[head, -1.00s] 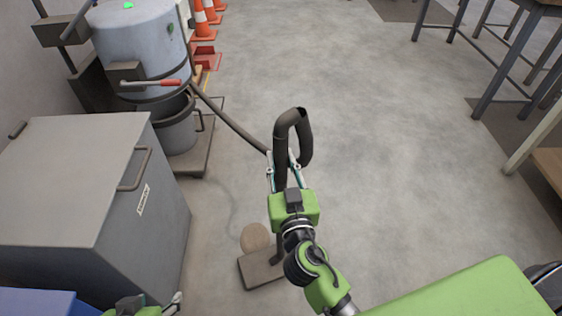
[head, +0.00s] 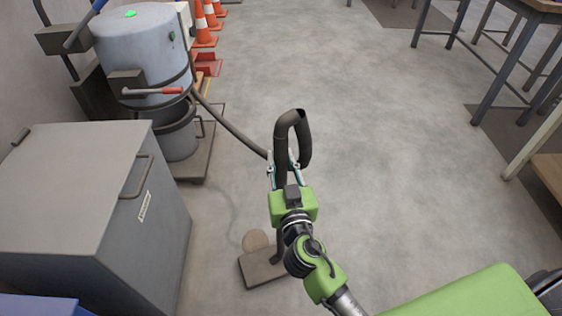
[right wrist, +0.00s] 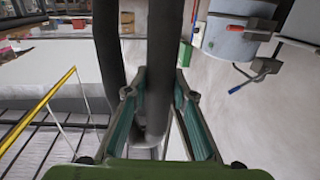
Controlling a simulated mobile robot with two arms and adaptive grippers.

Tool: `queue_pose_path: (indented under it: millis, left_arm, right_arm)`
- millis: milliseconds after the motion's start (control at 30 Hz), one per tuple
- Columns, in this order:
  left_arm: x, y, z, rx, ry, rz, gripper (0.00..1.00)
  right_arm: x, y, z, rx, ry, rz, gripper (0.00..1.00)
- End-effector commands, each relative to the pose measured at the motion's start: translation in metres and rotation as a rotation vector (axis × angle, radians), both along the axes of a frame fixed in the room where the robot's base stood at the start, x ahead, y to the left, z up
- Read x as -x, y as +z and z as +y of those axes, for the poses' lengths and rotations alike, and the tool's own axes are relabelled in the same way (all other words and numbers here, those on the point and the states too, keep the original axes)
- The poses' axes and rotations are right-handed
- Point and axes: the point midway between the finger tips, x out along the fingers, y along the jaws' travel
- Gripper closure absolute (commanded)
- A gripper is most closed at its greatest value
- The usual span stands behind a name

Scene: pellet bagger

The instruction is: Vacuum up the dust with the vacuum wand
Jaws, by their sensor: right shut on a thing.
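My right gripper (head: 284,170) is shut on the vacuum wand (head: 305,148), a dark tube with a looped top. The wand also runs between the fingers in the right wrist view (right wrist: 159,65). Its flat brown floor head (head: 262,269) is on the floor below the gripper. A round tan patch of dust (head: 255,240) lies at the far edge of the floor head, and the head may cover part of it. My left gripper is out of view.
A hose (head: 232,130) runs from the wand to the grey vacuum drum (head: 145,50) at the back left. A grey lidded box (head: 70,185) stands at left. Tables (head: 490,60) stand at right. The middle floor is open.

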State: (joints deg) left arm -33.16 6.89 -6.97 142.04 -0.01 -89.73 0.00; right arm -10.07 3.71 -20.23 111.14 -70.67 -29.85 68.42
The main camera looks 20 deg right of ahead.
Motion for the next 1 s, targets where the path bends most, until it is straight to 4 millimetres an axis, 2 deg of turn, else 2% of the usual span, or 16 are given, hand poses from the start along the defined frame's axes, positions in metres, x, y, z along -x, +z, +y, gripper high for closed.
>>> queue_pose_path:
  millis: [100,433,1000]
  left_arm:
    - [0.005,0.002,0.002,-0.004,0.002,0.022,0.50]
    - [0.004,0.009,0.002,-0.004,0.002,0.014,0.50]
    - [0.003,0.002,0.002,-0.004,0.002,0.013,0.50]
  right_arm:
    - [-0.007,0.004,-0.002,0.001,0.001,-0.005,1.00]
    - [-0.028,0.004,-0.008,0.001,0.001,-0.005,1.00]
    - [-0.064,0.002,-0.018,-0.001,0.001,-0.005,1.00]
